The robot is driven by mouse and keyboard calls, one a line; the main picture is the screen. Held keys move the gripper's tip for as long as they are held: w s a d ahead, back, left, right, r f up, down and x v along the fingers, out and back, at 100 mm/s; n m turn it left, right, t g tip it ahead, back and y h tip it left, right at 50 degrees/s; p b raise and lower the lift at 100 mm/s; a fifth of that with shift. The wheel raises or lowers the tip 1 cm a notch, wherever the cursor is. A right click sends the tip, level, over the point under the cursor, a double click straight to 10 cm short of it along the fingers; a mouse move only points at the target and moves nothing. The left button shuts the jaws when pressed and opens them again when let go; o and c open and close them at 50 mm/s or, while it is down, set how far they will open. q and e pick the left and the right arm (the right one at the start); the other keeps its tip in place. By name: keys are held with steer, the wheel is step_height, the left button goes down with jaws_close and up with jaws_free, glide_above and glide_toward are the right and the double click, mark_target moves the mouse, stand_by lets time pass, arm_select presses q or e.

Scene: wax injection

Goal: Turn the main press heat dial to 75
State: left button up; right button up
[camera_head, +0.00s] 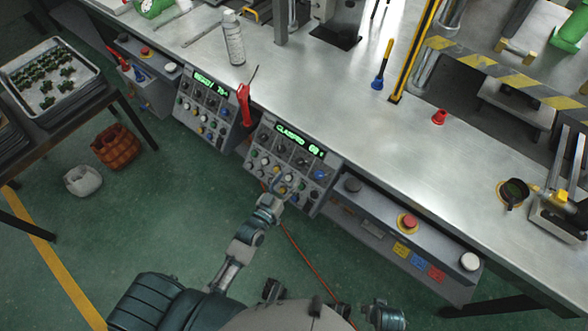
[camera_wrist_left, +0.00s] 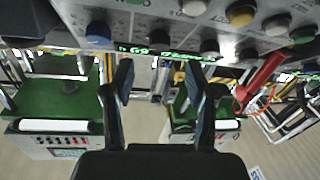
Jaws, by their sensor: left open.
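The right control panel (camera_head: 291,160) on the bench front carries several dials, buttons and a green display (camera_head: 300,138) that seems to read "CLAMPED" and a number near 60. I cannot tell which knob is the main press heat dial. My left gripper (camera_head: 280,184) is at the lower knobs of this panel and hides some of them. In the left wrist view its two fingers (camera_wrist_left: 159,72) are spread with nothing between them, just short of the panel face with white, blue and yellow knobs (camera_wrist_left: 241,15). Contact with a knob is not clear. My right gripper does not show.
A second panel (camera_head: 208,101) with a green display stands to the left. A red-handled tool (camera_head: 244,103) hangs between the panels. A red emergency button (camera_head: 408,221) is on the bench front at right. A spray can (camera_head: 233,40) stands on the bench (camera_head: 340,105). Floor in front is mostly clear.

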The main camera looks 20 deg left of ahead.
arm_select(q)
steer(key=v, duration=0.5)
steer(key=shift+s, duration=0.15)
steer(key=s+f+g+p, duration=0.1)
steer(key=s+f+g, duration=0.2)
steer(key=f, duration=0.4)
steer(key=s+f+m+g+y+p, duration=0.1)
steer(key=s+f+g, duration=0.1)
steer(key=f, duration=0.4)
steer(key=s+f+g+p, duration=0.1)
steer(key=s+f+g, duration=0.2)
steer(key=f, duration=0.4)
steer(key=s+a+f+g+y+p, duration=0.1)
steer(key=s+f+g, duration=0.3)
steer(key=s, duration=0.5)
steer(key=s+a+f+g+y+p, duration=0.1)
steer(key=s+f+g, duration=0.3)
steer(key=s+f, duration=0.4)
steer(key=shift+s+a+f+m+y, duration=0.3)
steer(key=shift+s+f+m, duration=0.1)
steer(key=shift+s, duration=0.2)
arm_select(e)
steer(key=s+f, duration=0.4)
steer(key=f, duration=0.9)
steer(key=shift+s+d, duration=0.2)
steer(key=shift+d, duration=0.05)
